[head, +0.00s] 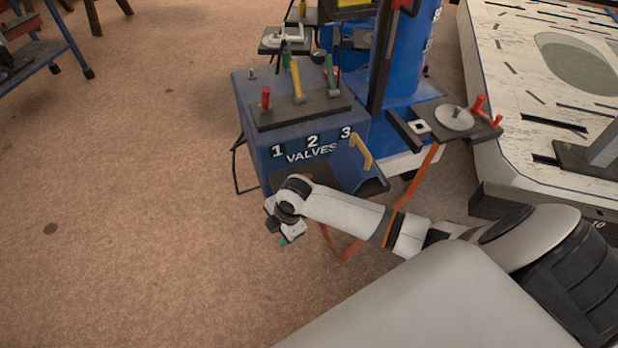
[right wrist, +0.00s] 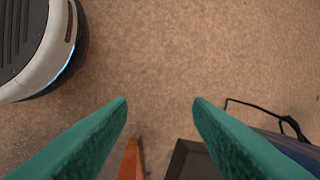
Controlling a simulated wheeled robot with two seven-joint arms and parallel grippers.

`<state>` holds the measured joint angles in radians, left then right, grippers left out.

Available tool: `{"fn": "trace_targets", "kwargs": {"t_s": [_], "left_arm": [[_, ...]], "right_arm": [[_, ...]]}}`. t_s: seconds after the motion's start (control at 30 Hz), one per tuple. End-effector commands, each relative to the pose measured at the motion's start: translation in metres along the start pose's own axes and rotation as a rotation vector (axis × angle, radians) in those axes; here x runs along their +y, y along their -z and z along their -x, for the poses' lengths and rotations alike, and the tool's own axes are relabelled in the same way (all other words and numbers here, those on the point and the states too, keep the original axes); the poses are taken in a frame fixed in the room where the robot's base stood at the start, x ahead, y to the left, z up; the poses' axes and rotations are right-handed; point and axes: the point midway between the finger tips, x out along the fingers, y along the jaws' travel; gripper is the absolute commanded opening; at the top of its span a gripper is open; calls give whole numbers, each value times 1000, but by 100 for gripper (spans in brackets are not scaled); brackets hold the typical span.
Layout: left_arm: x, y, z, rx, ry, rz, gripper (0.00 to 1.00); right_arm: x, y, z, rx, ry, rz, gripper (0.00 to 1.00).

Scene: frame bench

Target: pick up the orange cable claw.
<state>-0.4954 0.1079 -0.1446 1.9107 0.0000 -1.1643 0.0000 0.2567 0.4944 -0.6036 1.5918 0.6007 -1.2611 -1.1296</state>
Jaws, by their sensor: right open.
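An orange strap-like cable (head: 416,180) hangs from the right side of the blue bench and runs down behind my right forearm. It shows again below the arm as an orange loop near the floor. I cannot make out a separate claw shape. My right gripper (head: 281,238) is in front of the valve box, pointing down, with a teal fingertip just showing. In the right wrist view, its two teal fingers (right wrist: 160,103) are apart with nothing between the tips. An orange piece (right wrist: 131,160) shows low between them, partly cut off by the frame edge. My left gripper is not in view.
The blue valve box (head: 258,152) with upright levers stands just behind my right gripper. A yellow handle (head: 361,152) sticks out at its front right. A grey disc (head: 454,118) sits on a side shelf. A pale panel (head: 530,60) fills the right. Open floor (head: 130,200) lies left.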

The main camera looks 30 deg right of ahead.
Motion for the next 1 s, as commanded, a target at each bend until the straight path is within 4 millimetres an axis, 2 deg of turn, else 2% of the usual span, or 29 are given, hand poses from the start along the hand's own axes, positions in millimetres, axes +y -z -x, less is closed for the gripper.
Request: {"fn": "trace_targets", "kwargs": {"t_s": [0.07,0.17,0.3,0.5,0.6,0.7,0.77,1.0], "left_arm": [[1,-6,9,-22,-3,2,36],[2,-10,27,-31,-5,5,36],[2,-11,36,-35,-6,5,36],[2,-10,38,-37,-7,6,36],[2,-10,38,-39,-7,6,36],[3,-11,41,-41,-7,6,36],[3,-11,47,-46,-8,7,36],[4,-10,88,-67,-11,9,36]], "right_arm": [[-12,-3,14,5,-20,230,46],[-24,5,41,21,-81,516,46],[-44,37,74,41,-167,814,46],[-70,90,122,33,-263,1103,46],[-76,107,141,17,-287,1188,46],[-77,116,146,4,-300,1230,46],[-76,118,141,-1,-303,1241,46],[-67,124,102,-1,-303,1243,46]]}}
